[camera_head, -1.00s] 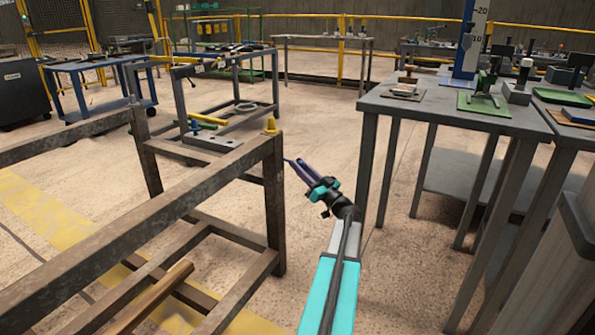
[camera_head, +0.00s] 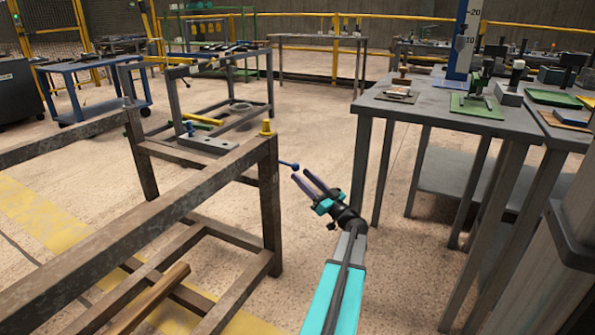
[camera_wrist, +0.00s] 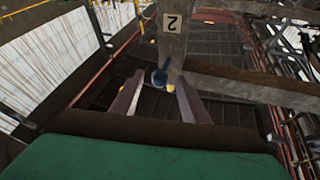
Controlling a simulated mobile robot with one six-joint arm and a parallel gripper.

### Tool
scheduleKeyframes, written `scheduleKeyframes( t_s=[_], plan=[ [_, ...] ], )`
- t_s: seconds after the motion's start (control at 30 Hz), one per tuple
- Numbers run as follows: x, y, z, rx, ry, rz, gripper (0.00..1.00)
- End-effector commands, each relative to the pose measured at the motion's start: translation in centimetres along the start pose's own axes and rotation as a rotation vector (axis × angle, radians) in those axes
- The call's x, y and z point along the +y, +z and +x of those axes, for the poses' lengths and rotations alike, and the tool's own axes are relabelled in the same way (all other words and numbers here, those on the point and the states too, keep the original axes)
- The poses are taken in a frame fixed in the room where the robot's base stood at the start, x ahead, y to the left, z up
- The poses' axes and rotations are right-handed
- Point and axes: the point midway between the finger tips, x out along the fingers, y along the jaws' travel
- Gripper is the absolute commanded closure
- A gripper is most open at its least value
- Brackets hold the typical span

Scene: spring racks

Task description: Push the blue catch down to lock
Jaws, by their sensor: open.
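The blue catch (camera_head: 294,166) is a short lever with a round knob. It sticks out from the right side of the rack's near post (camera_head: 270,200), just below the yellow cap (camera_head: 266,128). My gripper (camera_head: 301,175) is open and empty, with its two purple fingers just right of and below the knob.
The rack's worn top rail (camera_head: 130,215) runs toward the lower left. A grey table (camera_head: 430,108) with tools stands to the right of my arm. Open floor (camera_head: 325,130) lies between them. A second blue knob (camera_head: 189,128) is farther back on the rack.

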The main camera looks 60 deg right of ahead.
Motion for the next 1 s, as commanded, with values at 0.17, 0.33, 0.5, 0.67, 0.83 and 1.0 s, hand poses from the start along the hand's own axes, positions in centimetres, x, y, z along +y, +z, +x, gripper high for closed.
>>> scheduleKeyframes(
  t_s=[0.17,0.33,0.5,0.67,0.83,1.0],
  plan=[
    [-0.1,-0.1,-3.0,-0.001,0.003,0.0,0.59],
    [-0.1,-0.1,-5.7,-0.001,0.002,0.0,0.59],
    [-0.1,0.0,-7.7,-0.002,0.001,0.0,0.59],
    [0.0,0.1,-8.6,-0.003,0.0,0.0,0.59],
    [-0.1,0.2,-8.8,-0.002,-0.001,0.0,0.59],
    [-0.1,0.1,-8.7,-0.002,-0.001,0.0,0.62]
  ],
)
